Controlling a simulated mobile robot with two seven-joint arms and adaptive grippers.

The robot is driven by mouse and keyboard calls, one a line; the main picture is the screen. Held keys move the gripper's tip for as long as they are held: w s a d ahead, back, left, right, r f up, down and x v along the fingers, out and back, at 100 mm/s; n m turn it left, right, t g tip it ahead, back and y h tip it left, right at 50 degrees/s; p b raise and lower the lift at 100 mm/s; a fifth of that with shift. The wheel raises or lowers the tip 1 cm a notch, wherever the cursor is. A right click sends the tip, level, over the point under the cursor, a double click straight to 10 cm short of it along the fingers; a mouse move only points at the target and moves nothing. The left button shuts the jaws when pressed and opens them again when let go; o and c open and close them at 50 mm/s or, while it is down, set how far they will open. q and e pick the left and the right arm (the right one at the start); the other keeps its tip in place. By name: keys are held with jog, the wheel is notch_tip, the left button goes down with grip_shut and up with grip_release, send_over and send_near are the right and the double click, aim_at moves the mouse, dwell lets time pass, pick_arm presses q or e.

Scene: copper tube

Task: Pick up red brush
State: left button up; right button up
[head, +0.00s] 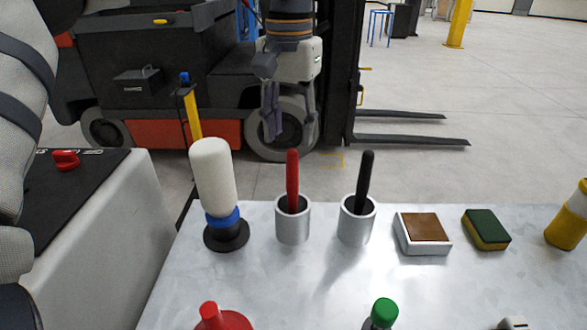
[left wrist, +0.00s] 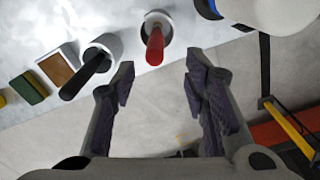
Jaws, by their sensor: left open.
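The red brush (head: 292,180) stands upright in a silver cup (head: 293,226) near the far edge of the metal table, with only its red handle showing. Its handle also shows in the left wrist view (left wrist: 154,46), just beyond the gap between my fingers. My left gripper (head: 290,122) points down, open and empty, behind and above the brush in the head view. It also shows in the left wrist view (left wrist: 160,74), not touching the brush. My right gripper is out of view.
A black-handled brush (head: 366,176) stands in a second cup (head: 356,226) to the right. A white bottle with a blue band (head: 212,180) stands left. A brown-topped block (head: 422,228), a green sponge (head: 487,226) and a yellow bottle (head: 569,220) are further right. A forklift (head: 150,75) stands behind.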

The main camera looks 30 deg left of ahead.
aim_at(293, 184)
pick_arm(q)
jog(key=f, duration=1.1)
jog(key=shift+s+d+f, duration=0.1)
jog(key=shift+d+f, duration=0.25)
jog(key=shift+f, duration=0.05)
grip_shut()
